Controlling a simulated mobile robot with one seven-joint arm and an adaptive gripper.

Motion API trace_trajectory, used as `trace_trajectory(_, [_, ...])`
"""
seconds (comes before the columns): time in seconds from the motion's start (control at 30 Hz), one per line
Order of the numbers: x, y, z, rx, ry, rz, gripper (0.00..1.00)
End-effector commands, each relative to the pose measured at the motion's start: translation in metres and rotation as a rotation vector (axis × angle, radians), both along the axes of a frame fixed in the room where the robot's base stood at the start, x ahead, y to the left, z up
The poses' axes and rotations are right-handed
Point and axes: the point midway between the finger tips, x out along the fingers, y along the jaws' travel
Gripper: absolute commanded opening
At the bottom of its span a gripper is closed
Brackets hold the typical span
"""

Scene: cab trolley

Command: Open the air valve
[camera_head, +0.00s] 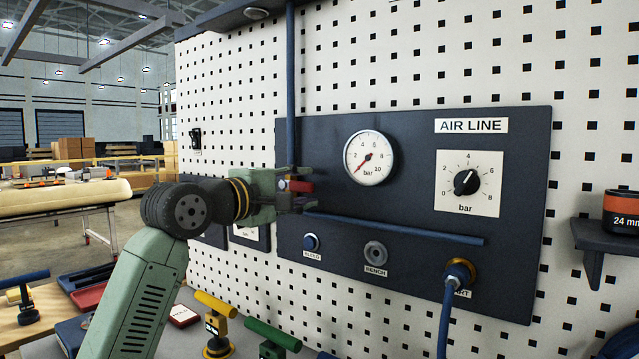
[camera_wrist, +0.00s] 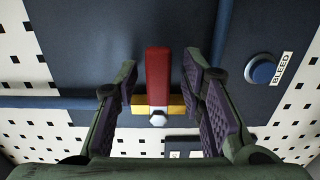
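The air valve has a red lever (camera_wrist: 158,75) on a yellow body (camera_wrist: 176,103) with a pale hex nut. In the wrist view the lever stands across the line of the blue pipe (camera_wrist: 60,102). My gripper (camera_wrist: 159,82) is open, with one finger pad on each side of the lever and a visible gap on both sides. In the head view my gripper (camera_head: 300,192) is at the valve, at the lower end of the vertical blue pipe (camera_head: 291,90). The red lever (camera_head: 300,186) shows there only in part, and the fingers hide most of the valve.
The dark AIR LINE panel (camera_head: 415,150) carries a gauge (camera_head: 370,157) with its red needle at the low end, and a regulator knob (camera_head: 466,182). A horizontal blue pipe (camera_head: 395,229) runs beneath. The BLEED button (camera_wrist: 262,70) lies right of my fingers. Several coloured-handled tools stand below.

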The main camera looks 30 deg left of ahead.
Motion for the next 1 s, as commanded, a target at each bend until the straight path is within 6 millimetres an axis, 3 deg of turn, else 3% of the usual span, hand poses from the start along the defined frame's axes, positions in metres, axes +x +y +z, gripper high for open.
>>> trace_trajectory(0.27, [-0.0005,0.0016,-0.0001,0.0,-0.001,0.002,0.37])
trace_trajectory(0.83, [-0.0003,0.001,-0.0002,0.0,0.0,0.001,0.0])
trace_trajectory(1.0, [-0.0002,0.0009,-0.0003,0.0,0.0,0.001,0.0])
